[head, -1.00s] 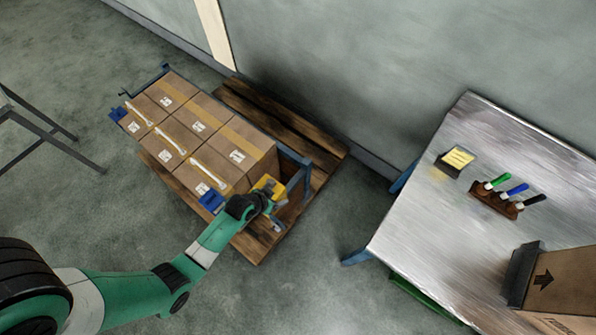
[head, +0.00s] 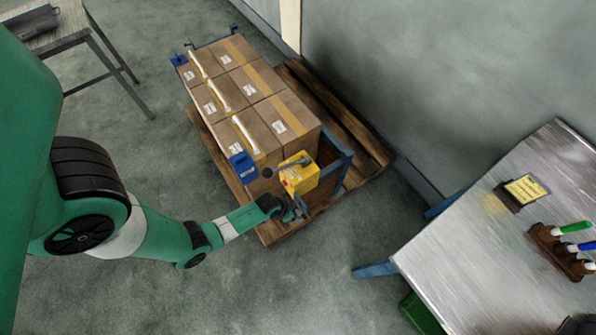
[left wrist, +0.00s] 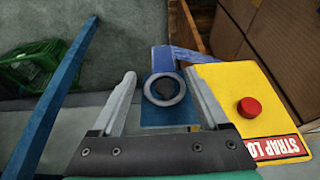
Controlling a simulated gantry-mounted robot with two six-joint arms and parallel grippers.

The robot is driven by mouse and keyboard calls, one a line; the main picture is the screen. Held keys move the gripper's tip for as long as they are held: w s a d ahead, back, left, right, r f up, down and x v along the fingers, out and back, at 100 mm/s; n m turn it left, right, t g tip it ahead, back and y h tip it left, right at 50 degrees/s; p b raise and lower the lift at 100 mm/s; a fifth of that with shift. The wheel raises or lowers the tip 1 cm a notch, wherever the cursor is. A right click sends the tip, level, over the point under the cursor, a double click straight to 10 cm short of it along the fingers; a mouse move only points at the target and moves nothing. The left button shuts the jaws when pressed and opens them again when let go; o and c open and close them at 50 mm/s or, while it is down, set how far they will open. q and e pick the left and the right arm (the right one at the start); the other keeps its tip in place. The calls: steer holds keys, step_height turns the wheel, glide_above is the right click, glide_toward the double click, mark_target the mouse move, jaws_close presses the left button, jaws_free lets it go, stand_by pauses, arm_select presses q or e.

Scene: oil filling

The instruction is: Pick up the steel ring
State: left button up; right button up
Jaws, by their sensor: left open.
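The steel ring (left wrist: 165,104) shows in the left wrist view as a grey ring against a blue plate (left wrist: 165,57), with a dark round part inside it. My left gripper (left wrist: 160,74) is open, with one finger on each side of the ring in the picture. I cannot tell whether a finger touches it. In the head view, my left gripper (head: 291,211) is low beside the yellow box (head: 299,176) at the pallet's near end. The ring is too small to make out there. My right gripper is not in view.
The yellow box with a red button (left wrist: 249,107) is close to my right finger in the left wrist view. Strapped cartons (head: 240,95) stand on a wooden pallet (head: 345,125). A metal table (head: 490,240) is at the right. The floor between is clear.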

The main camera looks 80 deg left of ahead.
mark_target(297, 211)
arm_select(q)
steer(key=b+x, duration=0.2)
steer(key=x, duration=0.1)
steer(key=b+x, duration=0.2)
steer(key=x, duration=0.1)
steer(key=shift+s+a+f, duration=0.15)
steer(key=shift+a, duration=0.1)
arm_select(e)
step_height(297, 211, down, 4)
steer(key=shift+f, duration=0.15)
arm_select(q)
jaws_close()
